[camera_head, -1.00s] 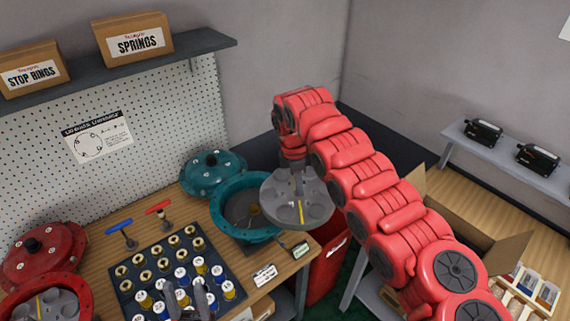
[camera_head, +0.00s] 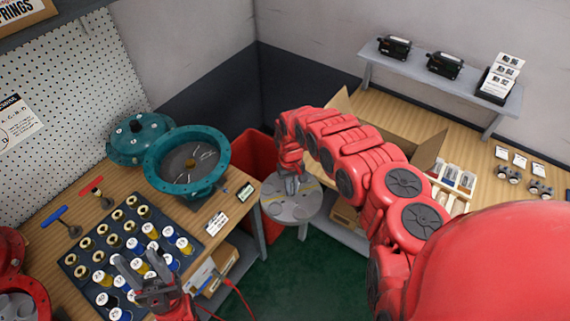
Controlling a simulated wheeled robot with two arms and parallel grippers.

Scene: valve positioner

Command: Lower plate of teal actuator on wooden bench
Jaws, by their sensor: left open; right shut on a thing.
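The grey round plate (camera_head: 309,203) with shallow round recesses hangs from my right gripper (camera_head: 290,186), which is shut on it. The plate is off the right edge of the wooden bench (camera_head: 90,212), apart from the teal actuator. The teal actuator's open housing (camera_head: 216,150) stands on the bench, with small parts visible on its floor. Its teal domed cover (camera_head: 128,150) lies behind it to the left. My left gripper (camera_head: 137,270) is open above the black tray, with nothing visible between its fingers.
The black tray (camera_head: 72,262) holds several brass cups and numbered cylinders. A red bin (camera_head: 255,152) is behind the plate. A second wooden bench (camera_head: 470,148) with an open cardboard box (camera_head: 425,150) is to the right. A red actuator (camera_head: 30,285) is at lower left.

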